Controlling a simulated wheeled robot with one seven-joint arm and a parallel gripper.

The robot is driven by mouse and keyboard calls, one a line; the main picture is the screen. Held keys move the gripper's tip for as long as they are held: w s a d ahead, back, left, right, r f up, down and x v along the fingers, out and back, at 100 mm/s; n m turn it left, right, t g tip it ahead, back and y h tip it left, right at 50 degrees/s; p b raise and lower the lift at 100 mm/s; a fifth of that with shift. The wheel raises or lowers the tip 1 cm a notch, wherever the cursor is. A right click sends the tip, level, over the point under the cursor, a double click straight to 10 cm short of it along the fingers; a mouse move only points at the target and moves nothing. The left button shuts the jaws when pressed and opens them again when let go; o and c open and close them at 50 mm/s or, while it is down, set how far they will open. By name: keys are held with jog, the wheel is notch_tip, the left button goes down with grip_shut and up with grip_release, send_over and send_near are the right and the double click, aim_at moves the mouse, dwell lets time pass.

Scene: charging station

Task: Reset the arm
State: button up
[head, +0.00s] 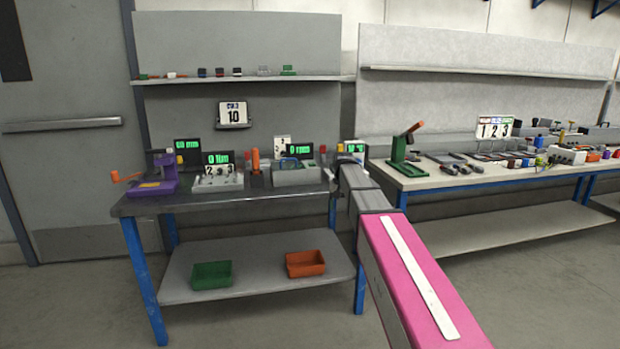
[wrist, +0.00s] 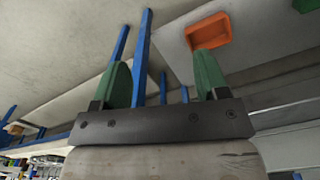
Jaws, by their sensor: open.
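My arm (head: 405,265) reaches from the lower right of the head view up to the right end of the left workbench (head: 140,204). My gripper (wrist: 163,80) shows in the wrist view with its two green fingers spread apart. Nothing is between the fingers. The wrist view is strongly tilted, with the bench's blue legs and lower shelf beyond the fingers. In the head view the fingertips are hidden or too small to make out near the bench's right end.
An orange bin (head: 305,264) and a green bin (head: 211,275) stand on the lower shelf. A purple device (head: 155,180) and several displays crowd the bench top. A second bench (head: 480,177) at right holds a green press (head: 404,160) and many small parts. The floor at left front is clear.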

jog(key=s+d+f, duration=0.3)
jog(key=s+f, duration=0.8)
jog(key=s, duration=0.3)
jog(key=s+d+f+n, duration=0.1)
jog(key=s+d+f, duration=0.2)
jog(key=s+f, duration=0.9)
jog(key=shift+s+d+f, duration=0.2)
jog(key=shift+s+d, duration=0.2)
jog(key=shift+s, duration=0.55)
